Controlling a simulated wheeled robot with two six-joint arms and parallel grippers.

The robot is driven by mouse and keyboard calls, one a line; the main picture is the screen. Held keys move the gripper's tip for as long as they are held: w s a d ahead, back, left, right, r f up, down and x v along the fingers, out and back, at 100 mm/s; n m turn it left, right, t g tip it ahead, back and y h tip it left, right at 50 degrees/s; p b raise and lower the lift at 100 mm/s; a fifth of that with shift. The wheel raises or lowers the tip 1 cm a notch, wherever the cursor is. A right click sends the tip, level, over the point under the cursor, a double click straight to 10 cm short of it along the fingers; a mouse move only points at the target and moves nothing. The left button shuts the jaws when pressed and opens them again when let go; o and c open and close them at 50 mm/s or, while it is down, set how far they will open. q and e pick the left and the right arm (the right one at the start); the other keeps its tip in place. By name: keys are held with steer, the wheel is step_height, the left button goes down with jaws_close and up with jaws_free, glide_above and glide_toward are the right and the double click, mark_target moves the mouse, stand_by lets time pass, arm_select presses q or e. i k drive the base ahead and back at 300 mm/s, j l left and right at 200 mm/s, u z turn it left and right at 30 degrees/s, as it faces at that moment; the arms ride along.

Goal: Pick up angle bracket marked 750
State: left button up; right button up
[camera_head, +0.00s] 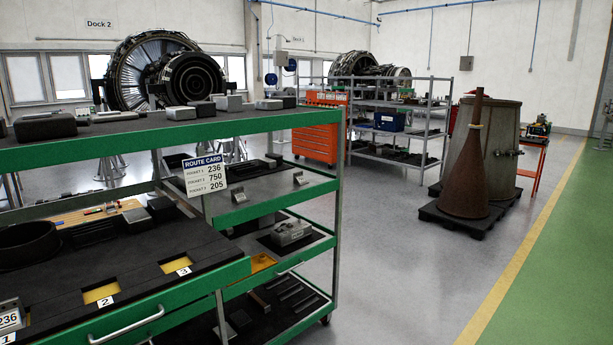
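No bracket with a readable 750 shows. Two small angled grey pieces with pale faces stand on the middle shelf of the green cart, one at the left (239,196) and one at the right (301,178); their markings are too small to read. A grey piece marked 236 (9,316) sits at pocket 1 at the lower left edge, partly cut off. Yellow pocket 2 (101,292) and yellow pocket 3 (175,266) are empty. The route card (205,175) lists pocket 1 236, pocket 2 750, pocket 3 205. Neither of my grippers is in view.
The green cart's top shelf (250,121) holds several grey blocks. A grey block (291,232) lies on a lower shelf. An orange tool cabinet (318,134), grey rack (398,159) and rusty cone (467,170) stand behind. The grey floor (400,270) at right is clear.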

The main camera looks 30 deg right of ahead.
mark_target(298, 179)
steer(key=i+l, duration=0.35)
steer(key=l, duration=0.15)
steer(key=i+l, duration=0.3)
steer(key=l, duration=0.25)
steer(key=i+l, duration=0.35)
steer(key=l, duration=0.15)
steer(key=i+l, duration=0.35)
steer(key=l, duration=0.15)
steer(key=i+l, duration=0.35)
steer(key=l, duration=0.15)
steer(key=i+l, duration=0.3)
steer(key=l, duration=0.25)
steer(key=i+l, duration=0.35)
steer(key=l, duration=0.15)
steer(key=z, duration=0.05)
